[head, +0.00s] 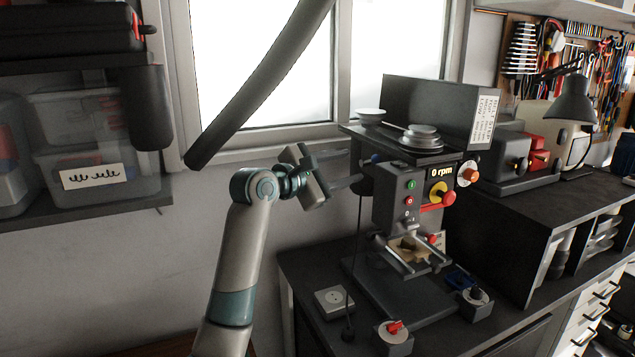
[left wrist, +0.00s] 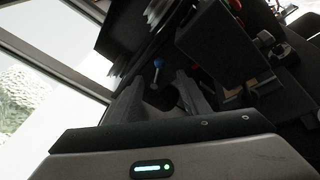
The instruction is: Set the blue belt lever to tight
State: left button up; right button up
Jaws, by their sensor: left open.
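The drill press (head: 398,195) stands on the dark bench, with "0 rpm" on its display. The blue belt lever (head: 376,158) shows as a small blue knob at the left side of its head, under the pulley cover. It also shows in the left wrist view as a blue ball on a thin stem (left wrist: 158,63). My left gripper (head: 354,166) is open and empty, its fingers pointing right at the lever's side of the press. In the left wrist view the ball appears between and beyond the fingertips (left wrist: 165,78). I cannot tell the lever's setting. My right gripper is out of view.
Pulleys (head: 422,137) sit on top of the press, before a dark open cover (head: 435,105). A socket box (head: 334,301) and a red-switch box (head: 394,335) stand on the bench. A dark pipe (head: 260,85) slants above my left arm.

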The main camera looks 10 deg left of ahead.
pick_arm(q)
jog(key=b+v, duration=0.2)
jog(key=v, duration=0.6)
jog(key=shift+s+a, duration=0.1)
